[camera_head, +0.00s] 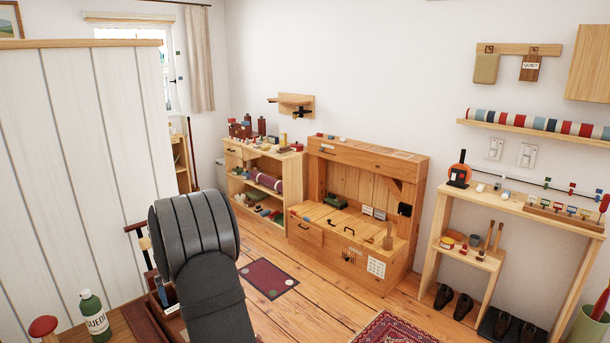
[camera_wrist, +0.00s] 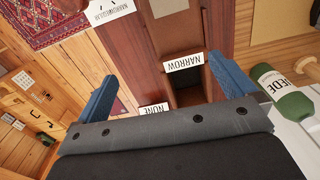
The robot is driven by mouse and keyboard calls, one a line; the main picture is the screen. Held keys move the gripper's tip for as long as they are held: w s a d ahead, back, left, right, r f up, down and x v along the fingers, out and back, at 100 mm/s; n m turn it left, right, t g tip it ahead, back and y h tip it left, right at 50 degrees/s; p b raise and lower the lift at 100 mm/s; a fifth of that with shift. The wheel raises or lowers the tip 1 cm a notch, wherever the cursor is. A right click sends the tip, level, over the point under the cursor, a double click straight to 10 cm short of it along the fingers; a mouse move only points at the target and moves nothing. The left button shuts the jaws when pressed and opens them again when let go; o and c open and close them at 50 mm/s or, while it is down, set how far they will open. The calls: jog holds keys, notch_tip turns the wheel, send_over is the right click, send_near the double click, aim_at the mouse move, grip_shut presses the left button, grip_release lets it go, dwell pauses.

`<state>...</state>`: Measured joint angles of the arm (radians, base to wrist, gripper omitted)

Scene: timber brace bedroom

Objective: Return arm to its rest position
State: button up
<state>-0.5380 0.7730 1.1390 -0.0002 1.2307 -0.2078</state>
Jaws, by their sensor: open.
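My gripper (camera_wrist: 162,70) shows in the wrist view with its two blue fingers spread wide apart. Nothing is held between them. In the head view my dark grey arm reaches down over the wooden surface at the lower left and largely hides the gripper.
A green bottle (camera_head: 95,318) stands at the lower left; it also shows beside the right finger in the wrist view (camera_wrist: 287,97). A red knob (camera_head: 43,326) is left of it. A white panelled partition (camera_head: 80,150) stands behind. Open floor (camera_head: 330,300) lies right of my arm.

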jog(key=w+d+f+m, duration=0.1)
jog(key=w+d+m, duration=0.15)
jog(key=d, duration=1.55)
jog(key=s+d+f+m, duration=0.2)
jog(key=s+d+f, duration=0.1)
jog(key=d+f, duration=0.3)
jog(key=s+d+f+m, duration=0.3)
jog(key=s+d+f, duration=0.1)
jog(key=d+f, duration=0.3)
jog(key=shift+f, duration=0.7)
jog(key=shift+s+d+m, duration=0.15)
jog(key=shift+m, duration=0.1)
jog(key=w+a+r+n, duration=0.4)
jog(key=w+a+r, duration=0.1)
jog(key=a+r, duration=0.4)
jog(key=shift+w+r, duration=0.4)
jog(key=shift+r, duration=0.8)
